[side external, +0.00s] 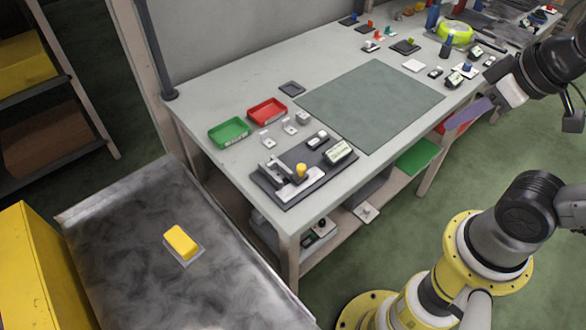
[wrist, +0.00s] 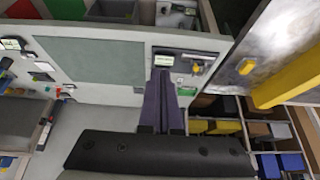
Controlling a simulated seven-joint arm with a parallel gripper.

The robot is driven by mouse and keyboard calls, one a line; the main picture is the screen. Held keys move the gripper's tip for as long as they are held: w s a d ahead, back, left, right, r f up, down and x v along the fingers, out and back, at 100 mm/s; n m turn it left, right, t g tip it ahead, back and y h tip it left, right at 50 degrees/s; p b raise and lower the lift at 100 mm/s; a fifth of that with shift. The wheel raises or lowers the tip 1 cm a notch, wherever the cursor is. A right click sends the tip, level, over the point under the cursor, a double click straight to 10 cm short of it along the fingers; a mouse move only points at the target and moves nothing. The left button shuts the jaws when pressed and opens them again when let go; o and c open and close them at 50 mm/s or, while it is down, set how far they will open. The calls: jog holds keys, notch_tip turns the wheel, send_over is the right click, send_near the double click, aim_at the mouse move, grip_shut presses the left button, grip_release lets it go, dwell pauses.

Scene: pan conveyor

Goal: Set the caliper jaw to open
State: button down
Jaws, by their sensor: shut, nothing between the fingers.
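The caliper fixture sits on a dark base plate (side external: 280,192) at the near left corner of the grey workbench in the side external view. It carries a grey jaw assembly (side external: 274,170), a yellow knob (side external: 301,171) and a small display box (side external: 338,152). In the wrist view the yellow knob (wrist: 195,68) shows small, just right of the fingertips. Whether the caliper jaw is open or shut is too small to tell. My gripper (side external: 449,128) has long purple fingers, shut and empty, above the bench's right front edge, well away from the fixture. The fingers (wrist: 163,73) also show in the wrist view.
Red (side external: 267,111) and green (side external: 230,131) trays lie behind the fixture. Small devices and tools crowd the far right. A metal-topped table (side external: 130,235) with a yellow block (side external: 181,242) stands at left.

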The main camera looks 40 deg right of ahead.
jog(key=c, duration=1.5)
grip_release()
jog(key=shift+c, duration=0.2)
jog(key=o, duration=0.5)
jog(key=shift+r+n, duration=0.1)
jog(key=shift+n, duration=0.2)
jog(key=o, duration=0.4)
jog(key=w+r, duration=0.1)
jog(key=w+r+n, duration=0.1)
jog(key=r, duration=0.1)
jog(key=shift+w+a, duration=0.1)
jog(key=shift+c, duration=0.2)
jog(key=n+g, duration=0.6)
jog(key=n, duration=0.1)
send_over(301, 166)
notch_tip(301, 166, down, 10)
notch_tip(301, 166, down, 13)
jog(key=shift+r, duration=0.1)
jog(key=shift+c, duration=0.4)
